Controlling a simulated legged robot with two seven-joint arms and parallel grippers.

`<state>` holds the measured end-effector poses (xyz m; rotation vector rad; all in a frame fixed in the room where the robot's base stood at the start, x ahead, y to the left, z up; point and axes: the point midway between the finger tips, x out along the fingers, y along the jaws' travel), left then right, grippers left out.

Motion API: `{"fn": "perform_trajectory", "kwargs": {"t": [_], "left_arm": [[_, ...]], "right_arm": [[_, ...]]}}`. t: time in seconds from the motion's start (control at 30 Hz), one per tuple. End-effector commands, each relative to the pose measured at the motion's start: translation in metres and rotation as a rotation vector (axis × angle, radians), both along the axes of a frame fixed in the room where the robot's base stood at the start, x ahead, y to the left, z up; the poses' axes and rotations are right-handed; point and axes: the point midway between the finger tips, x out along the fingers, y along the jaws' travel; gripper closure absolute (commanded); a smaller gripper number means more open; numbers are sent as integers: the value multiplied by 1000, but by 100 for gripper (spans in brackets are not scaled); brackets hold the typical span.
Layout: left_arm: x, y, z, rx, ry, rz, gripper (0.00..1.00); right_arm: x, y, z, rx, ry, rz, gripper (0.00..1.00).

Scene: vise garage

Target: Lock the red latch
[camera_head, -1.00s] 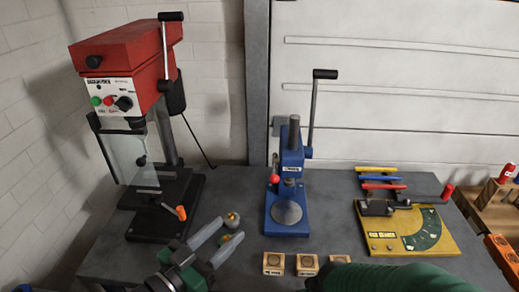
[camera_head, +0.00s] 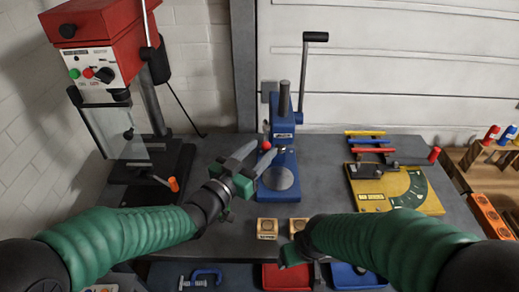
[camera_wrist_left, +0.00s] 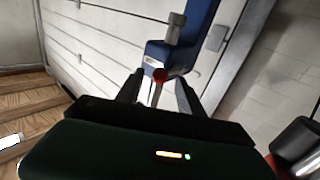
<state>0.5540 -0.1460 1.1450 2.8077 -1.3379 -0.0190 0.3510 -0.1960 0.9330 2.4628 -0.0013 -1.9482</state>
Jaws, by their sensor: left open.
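The red ball-shaped latch knob (camera_head: 266,146) sits on the left side of the blue press (camera_head: 284,130). My left gripper (camera_head: 264,152) is open, its two grey fingers pointing at the knob. In the left wrist view, the knob (camera_wrist_left: 158,74) shows between the two spread fingertips (camera_wrist_left: 158,88), in front of the blue press (camera_wrist_left: 157,52). I cannot tell whether the fingers touch it. My right gripper (camera_head: 292,253) is low at the front edge of the table; its fingers are not clearly visible.
Wooden blocks (camera_head: 267,229) stand at the table's front edge. A red drill press (camera_head: 95,40) stands at left, a yellow bending tool (camera_head: 375,195) at right. Red (camera_head: 285,277) and blue bins lie below the front edge. The grey tabletop (camera_head: 325,180) between the press and bending tool is clear.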

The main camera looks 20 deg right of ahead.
Motion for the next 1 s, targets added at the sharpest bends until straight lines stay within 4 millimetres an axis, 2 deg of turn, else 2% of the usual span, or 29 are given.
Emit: {"fn": "perform_trajectory", "kwargs": {"t": [0.3,0.63,1.0], "left_arm": [[4,-3,-1,0,1,1,57],[3,-3,-1,0,1,1,100],[4,-3,-1,1,2,1,100]], "right_arm": [[0,0,0,0,0,0,25],[0,0,0,0,0,0,25],[0,0,0,0,0,0,25]]}}
